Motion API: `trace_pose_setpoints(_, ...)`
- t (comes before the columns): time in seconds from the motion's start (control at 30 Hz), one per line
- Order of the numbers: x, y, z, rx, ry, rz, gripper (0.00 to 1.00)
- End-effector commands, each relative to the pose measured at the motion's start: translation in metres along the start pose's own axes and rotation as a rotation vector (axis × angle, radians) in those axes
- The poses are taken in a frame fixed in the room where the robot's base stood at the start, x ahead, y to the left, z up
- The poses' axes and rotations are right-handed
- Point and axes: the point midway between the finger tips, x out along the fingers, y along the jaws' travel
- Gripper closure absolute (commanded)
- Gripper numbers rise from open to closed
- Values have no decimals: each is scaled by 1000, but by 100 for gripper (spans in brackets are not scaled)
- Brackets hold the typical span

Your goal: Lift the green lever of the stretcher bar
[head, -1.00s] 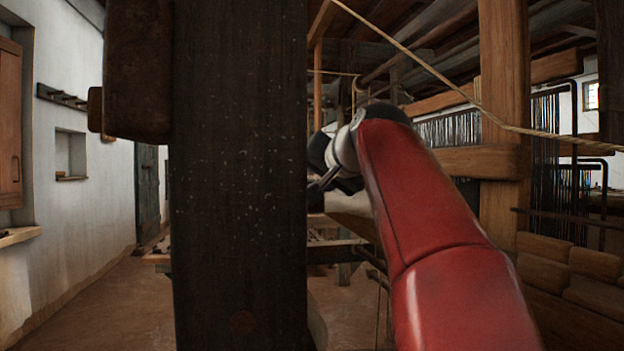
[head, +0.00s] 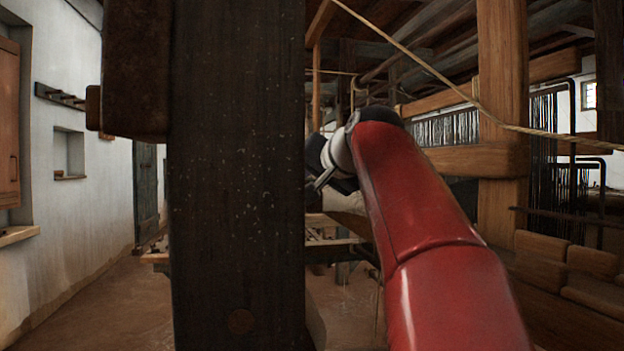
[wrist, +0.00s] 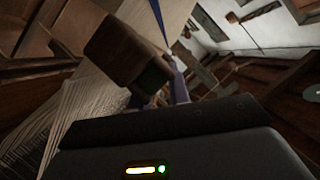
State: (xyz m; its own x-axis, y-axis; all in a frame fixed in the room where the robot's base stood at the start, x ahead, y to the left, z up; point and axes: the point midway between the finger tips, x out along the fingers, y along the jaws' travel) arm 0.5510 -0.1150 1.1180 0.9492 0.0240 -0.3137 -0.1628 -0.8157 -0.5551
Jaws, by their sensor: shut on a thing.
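My gripper (head: 322,182) shows in the head view at the end of my red arm, partly hidden behind a dark post. In the wrist view, its dark body fills the bottom, and a narrow bluish part (wrist: 179,88) stands beyond its edge. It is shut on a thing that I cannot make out. A brown wooden block (wrist: 115,45) with a dark end lies close in front of it and hides part of what is behind. Pale threads or cloth (wrist: 85,105) spread at the left. I cannot pick out the green lever or the stretcher bar for certain.
A thick dark wooden post (head: 238,180) stands close in front of the head camera. A rope (head: 430,70) slants across the upper right. Loom posts (head: 502,120) and beams stand at the right. Open floor (head: 100,305) lies along the white wall at the left.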

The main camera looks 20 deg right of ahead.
Motion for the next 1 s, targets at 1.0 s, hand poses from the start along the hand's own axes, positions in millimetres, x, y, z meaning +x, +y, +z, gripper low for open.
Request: trace_pose_setpoints(1.0, -12, -6, -6, -105, 412, -253, 100)
